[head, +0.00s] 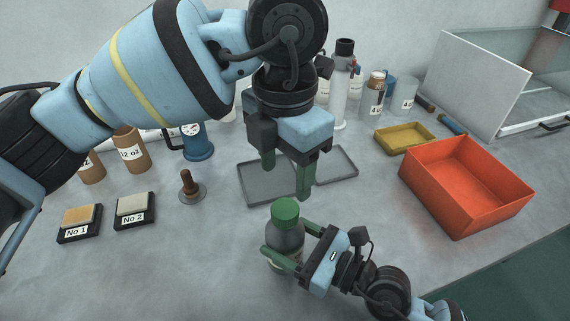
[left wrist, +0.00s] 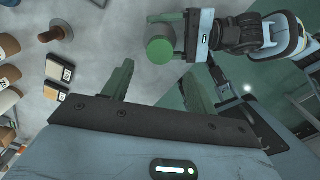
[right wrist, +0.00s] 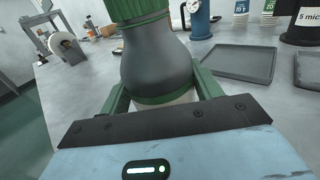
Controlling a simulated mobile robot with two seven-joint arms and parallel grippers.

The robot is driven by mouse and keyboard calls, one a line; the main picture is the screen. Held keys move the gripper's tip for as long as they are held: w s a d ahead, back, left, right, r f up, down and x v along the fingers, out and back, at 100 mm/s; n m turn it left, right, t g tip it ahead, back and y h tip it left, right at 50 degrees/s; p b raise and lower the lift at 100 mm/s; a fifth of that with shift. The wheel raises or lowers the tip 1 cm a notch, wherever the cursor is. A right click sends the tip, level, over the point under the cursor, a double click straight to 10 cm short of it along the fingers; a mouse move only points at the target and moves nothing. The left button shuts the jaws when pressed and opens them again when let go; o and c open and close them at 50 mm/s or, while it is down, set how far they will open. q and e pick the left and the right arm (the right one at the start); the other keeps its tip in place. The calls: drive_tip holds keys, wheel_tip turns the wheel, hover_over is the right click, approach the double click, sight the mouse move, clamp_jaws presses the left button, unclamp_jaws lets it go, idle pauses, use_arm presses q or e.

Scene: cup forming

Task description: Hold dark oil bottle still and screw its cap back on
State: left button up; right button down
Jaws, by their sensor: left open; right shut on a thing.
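The dark oil bottle (head: 287,238) stands upright at the table's front middle, with a green ribbed cap (head: 286,209) on its top. How tightly the cap sits I cannot tell. My right gripper (head: 284,248) is shut around the bottle's body from the right; the right wrist view shows the dark shoulder (right wrist: 155,62) between its green fingers. My left gripper (head: 286,180) is open and empty, pointing down above the cap and apart from it. In the left wrist view the cap (left wrist: 160,50) appears between and beyond the open fingertips.
Grey trays (head: 262,190) lie behind the bottle. An orange bin (head: 480,205) and a yellow tray (head: 385,140) are at right. The front-left table is clear.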

sight(285, 208)
use_arm(q)
drive_tip(key=shift+f, duration=4.05)
drive_tip(key=c, duration=1)
drive_tip(key=o, duration=1.2)
wheel_tip(285, 208, up, 12)
drive_tip(key=shift+r, duration=0.1)
use_arm(e)
drive_tip(key=shift+c, duration=1.2)
unclamp_jaws()
